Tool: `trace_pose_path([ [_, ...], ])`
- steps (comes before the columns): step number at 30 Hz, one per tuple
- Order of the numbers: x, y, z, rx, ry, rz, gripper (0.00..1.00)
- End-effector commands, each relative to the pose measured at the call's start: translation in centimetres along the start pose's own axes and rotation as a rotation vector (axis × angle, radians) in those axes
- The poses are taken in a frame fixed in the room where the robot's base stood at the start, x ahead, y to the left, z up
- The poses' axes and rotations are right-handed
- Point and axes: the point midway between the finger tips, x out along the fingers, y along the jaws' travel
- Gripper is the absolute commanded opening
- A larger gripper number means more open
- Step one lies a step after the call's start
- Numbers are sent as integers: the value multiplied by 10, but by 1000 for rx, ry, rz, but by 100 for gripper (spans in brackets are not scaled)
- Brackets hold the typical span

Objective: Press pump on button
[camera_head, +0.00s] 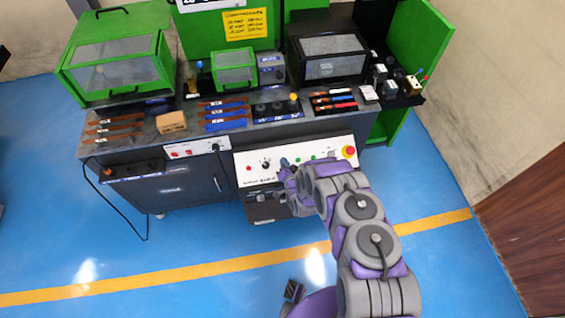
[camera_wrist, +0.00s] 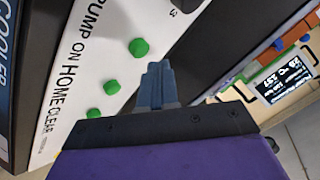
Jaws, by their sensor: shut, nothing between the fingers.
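In the wrist view, the white control panel (camera_wrist: 75,90) carries the printed words PUMP ON, HOME and CLEAR. A row of green buttons stands out from it. The upper green button (camera_wrist: 139,47) is closest to the PUMP ON print, with the HOME button (camera_wrist: 112,86) and the CLEAR button (camera_wrist: 93,115) below. My gripper (camera_wrist: 155,66) is shut and empty, its tips just below and right of the upper button, with no clear contact. In the head view, my gripper (camera_head: 285,163) is in front of the panel (camera_head: 257,178), and my arm hides part of it.
A yellow emergency stop with a red top (camera_head: 348,152) is at the panel's right end. A red light (camera_head: 248,168) and a black knob (camera_head: 266,163) are at its left. The bench top (camera_head: 160,137) above holds busbars and machines.

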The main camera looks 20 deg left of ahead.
Motion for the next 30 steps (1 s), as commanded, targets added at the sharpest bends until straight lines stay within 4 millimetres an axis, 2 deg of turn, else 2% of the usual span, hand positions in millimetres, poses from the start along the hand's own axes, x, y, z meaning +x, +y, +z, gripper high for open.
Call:
trace_pose_path([
  [17, -33, -25, -26, 0, 0, 1, 0],
  [30, -34, -25, -25, 0, 0, 0, 0],
])
